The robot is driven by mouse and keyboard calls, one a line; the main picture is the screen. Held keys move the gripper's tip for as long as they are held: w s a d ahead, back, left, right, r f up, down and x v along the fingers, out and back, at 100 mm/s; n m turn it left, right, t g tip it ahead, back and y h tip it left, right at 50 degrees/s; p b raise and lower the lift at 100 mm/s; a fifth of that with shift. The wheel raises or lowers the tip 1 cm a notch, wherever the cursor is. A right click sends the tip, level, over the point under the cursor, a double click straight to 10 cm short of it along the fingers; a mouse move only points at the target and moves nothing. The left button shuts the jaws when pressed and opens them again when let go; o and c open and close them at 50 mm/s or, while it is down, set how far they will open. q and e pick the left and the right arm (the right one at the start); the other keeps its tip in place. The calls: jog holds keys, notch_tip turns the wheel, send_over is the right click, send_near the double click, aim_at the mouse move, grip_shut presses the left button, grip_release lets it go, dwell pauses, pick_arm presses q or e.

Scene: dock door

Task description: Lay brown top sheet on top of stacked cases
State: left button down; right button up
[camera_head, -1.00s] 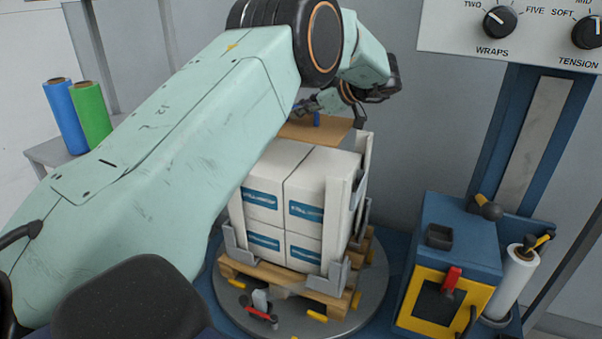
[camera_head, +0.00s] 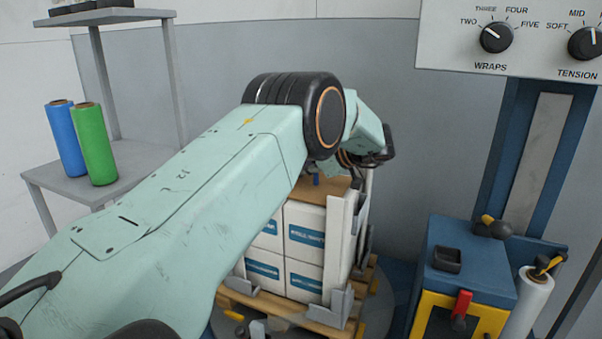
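The brown top sheet (camera_head: 306,190) shows as a tan strip at the top of the stacked white cases (camera_head: 305,233), with a small blue grip (camera_head: 316,180) standing on it. It looks level and at the height of the case tops; whether it rests fully on them I cannot tell. My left arm reaches over from the left and hides the sheet's left part and far side. My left gripper (camera_head: 337,170) is just above the sheet by the blue grip, mostly hidden behind its wrist, so its fingers cannot be read. My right gripper is out of view.
White corner boards (camera_head: 338,240) rise along the stack's right side, held by grey brackets (camera_head: 338,303). The cases stand on a wooden pallet (camera_head: 310,309) on a round turntable (camera_head: 378,310). A blue and yellow machine (camera_head: 465,275) stands right; a shelf (camera_head: 130,180) with film rolls stands left.

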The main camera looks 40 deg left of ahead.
pick_arm(q)
jog(key=shift+s+r, duration=0.1)
jog(key=shift+r, duration=0.05)
jog(key=c, duration=1.6)
grip_release()
jog(key=shift+f, duration=0.2)
jog(key=shift+o, duration=1)
jog(key=shift+d+r, duration=0.1)
jog(key=shift+r, duration=0.1)
jog(key=p+v, duration=0.4)
jog(key=v, duration=0.6)
jog(key=shift+d+r, duration=0.2)
jog(key=shift+r, duration=0.05)
jog(key=shift+d+r, duration=0.25)
jog(key=shift+d, duration=0.35)
